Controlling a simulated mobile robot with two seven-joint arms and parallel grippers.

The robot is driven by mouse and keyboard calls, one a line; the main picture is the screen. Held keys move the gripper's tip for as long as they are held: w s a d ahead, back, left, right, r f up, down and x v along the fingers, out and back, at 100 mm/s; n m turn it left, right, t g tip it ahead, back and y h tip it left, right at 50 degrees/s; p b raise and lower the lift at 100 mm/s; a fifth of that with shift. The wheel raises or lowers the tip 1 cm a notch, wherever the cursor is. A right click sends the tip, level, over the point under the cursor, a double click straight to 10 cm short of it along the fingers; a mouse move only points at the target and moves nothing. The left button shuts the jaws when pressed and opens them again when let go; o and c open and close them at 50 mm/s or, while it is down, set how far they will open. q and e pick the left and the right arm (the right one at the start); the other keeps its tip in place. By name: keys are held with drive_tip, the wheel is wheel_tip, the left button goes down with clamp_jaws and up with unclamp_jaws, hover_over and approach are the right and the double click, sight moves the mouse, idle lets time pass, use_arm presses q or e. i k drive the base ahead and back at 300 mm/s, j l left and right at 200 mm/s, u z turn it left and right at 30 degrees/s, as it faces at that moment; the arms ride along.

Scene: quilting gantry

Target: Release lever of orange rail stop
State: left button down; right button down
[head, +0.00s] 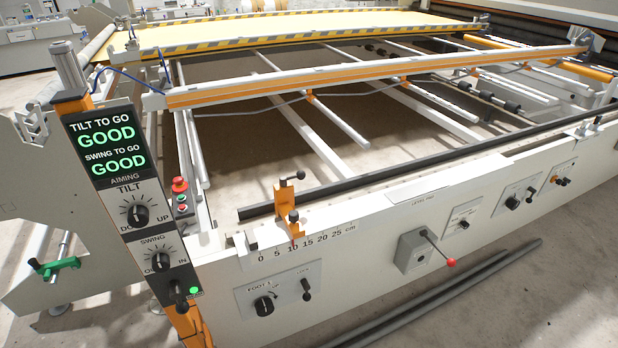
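The orange rail stop (288,212) stands upright on the white front rail, above the printed cm scale (307,244), close to the 10 mark. Neither of my grippers is in view.
A tall control panel (130,215) at the left reads GOOD for tilt and swing. Front-face controls include a FOOT 1 plate (279,289) and a red-knobbed lever (434,248). A dark bar (400,172) runs behind the stop. Dark pipes (440,295) lie on the floor in front.

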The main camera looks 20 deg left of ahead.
sight(300, 175)
drive_tip(key=i+l+u, duration=0.1)
drive_tip(key=i+l, duration=0.45)
drive_tip(key=l, duration=0.3)
drive_tip(key=i+l+u, duration=0.15)
drive_tip(key=i+l, duration=0.15)
drive_tip(key=l, duration=0.1)
